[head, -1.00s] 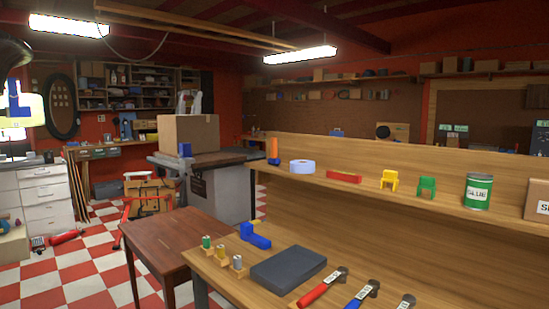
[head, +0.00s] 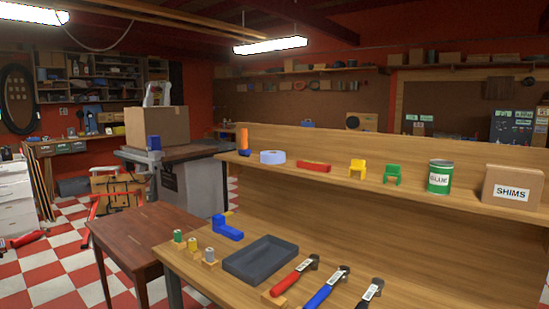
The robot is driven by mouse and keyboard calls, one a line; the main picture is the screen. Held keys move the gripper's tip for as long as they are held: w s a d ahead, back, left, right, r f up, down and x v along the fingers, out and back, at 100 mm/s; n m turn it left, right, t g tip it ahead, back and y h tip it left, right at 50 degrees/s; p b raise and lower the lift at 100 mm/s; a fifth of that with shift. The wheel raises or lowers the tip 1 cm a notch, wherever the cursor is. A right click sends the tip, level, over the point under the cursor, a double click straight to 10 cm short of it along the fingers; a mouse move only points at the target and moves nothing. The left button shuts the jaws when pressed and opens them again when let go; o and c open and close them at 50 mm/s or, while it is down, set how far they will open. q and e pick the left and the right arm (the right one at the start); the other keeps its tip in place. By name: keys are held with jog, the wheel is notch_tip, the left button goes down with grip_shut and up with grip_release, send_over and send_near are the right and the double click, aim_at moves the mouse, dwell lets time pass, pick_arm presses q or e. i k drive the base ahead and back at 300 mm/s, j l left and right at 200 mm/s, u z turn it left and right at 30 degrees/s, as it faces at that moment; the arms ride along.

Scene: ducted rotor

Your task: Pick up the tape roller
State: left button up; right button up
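No thing here is plainly marked as the tape roller. A blue L-shaped thing with a yellow tip (head: 228,229) sits on the bench's lower top behind the dark tray. I cannot tell from their shapes which of these is the roller. Neither of my grippers shows in the head view.
The shelf also holds a red block (head: 314,166), yellow (head: 357,168) and green (head: 393,174) pieces, a glue can (head: 440,177) and a shims box (head: 513,185). Below are a dark tray (head: 260,260), several tools and small spools. A brown table (head: 150,229) stands left of the bench.

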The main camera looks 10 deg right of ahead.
aim_at(244, 152)
jog(key=i+j, duration=0.15)
jog(key=j, duration=0.2)
jog(key=i+j, duration=0.15)
jog(key=j, duration=0.2)
jog(key=i+j, duration=0.1)
jog(key=j, duration=0.25)
jog(key=i+j+u, duration=0.1)
jog(key=j, duration=0.25)
jog(key=i, duration=0.05)
